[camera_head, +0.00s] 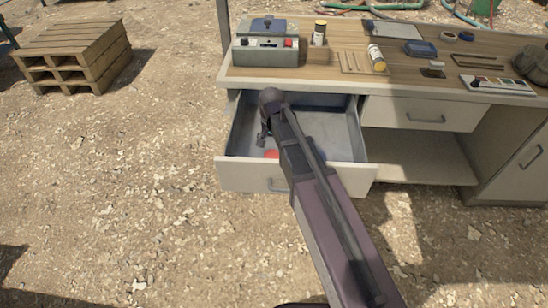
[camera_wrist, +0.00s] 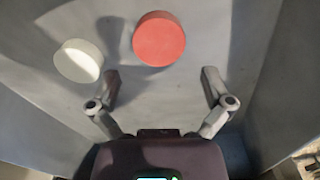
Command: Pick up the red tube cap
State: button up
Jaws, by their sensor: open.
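The red tube cap (camera_wrist: 159,39) lies on the grey floor of the open drawer, seen as a round red disc at the top middle of the wrist view. In the head view a part of the red cap (camera_head: 271,154) shows near the drawer's front wall, beside my arm. My gripper (camera_wrist: 160,80) is open and empty over the drawer, its two fingers apart, with the red cap past the fingertips and a little left of centre. In the head view my gripper (camera_head: 264,136) is partly hidden by my arm.
A white cap (camera_wrist: 78,61) lies left of the red cap in the drawer. The drawer (camera_head: 243,174) has raised walls around the gripper. The desk top (camera_head: 340,77) above holds a grey device (camera_head: 268,50), jars and trays. A closed drawer (camera_head: 425,113) is to the right.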

aim_at(272, 155)
jog(key=shift+f, duration=0.1)
jog(key=shift+f+b, duration=2.5)
jog(key=shift+b, duration=0.15)
jog(key=c, duration=0.6)
